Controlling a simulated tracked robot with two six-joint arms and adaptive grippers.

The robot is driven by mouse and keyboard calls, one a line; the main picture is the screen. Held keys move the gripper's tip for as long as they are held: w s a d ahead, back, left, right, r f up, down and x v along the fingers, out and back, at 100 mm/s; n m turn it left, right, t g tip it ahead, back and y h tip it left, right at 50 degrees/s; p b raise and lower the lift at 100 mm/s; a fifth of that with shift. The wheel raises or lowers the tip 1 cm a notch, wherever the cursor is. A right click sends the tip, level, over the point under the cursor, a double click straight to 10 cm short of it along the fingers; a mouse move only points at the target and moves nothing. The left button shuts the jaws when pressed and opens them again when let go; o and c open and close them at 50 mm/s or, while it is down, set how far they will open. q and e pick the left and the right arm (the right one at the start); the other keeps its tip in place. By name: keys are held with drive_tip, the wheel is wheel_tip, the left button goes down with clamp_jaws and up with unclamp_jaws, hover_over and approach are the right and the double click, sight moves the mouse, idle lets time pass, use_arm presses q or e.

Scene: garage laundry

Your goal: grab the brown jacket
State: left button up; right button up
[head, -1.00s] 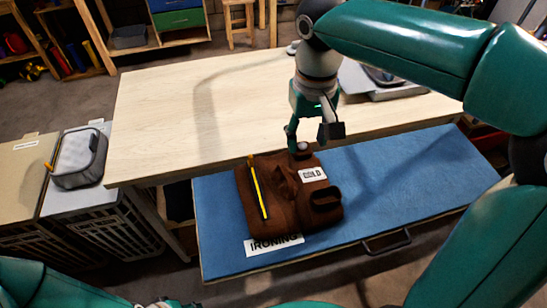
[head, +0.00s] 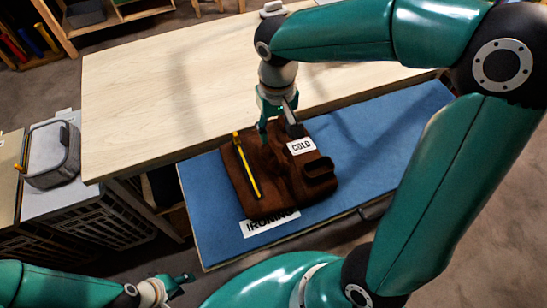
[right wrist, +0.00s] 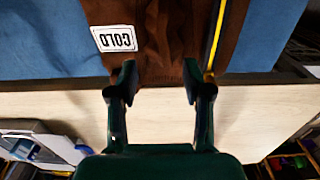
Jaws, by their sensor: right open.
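The brown jacket (head: 272,186) lies folded on the blue ironing surface (head: 400,125), with a white COLD label and a yellow strip on it. It also shows in the right wrist view (right wrist: 170,35) at the top, between and beyond the fingers. My right gripper (head: 279,135) is open, pointing down at the jacket's back edge. In the right wrist view my right gripper (right wrist: 158,75) has its fingers apart with nothing held; contact with the cloth cannot be told. My left gripper (head: 182,284) is at the lower left, away from the jacket; its jaws are too small to read.
The pale wooden table (head: 150,100) stands behind the blue surface, its top mostly clear. A grey basket (head: 52,153) sits on bins at the left. An IRONING label (head: 268,224) lies at the jacket's front edge. Shelving stands at the far left.

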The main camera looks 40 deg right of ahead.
sight(275, 149)
drive_tip(key=shift+s+a+f+p, duration=0.15)
drive_tip(key=shift+a+f+p, duration=0.05)
drive_tip(key=shift+f, duration=1.25)
drive_tip(key=shift+s+a+f+p, duration=0.15)
drive_tip(key=shift+f, duration=1.25)
drive_tip(key=shift+c, duration=0.3)
clamp_jaws()
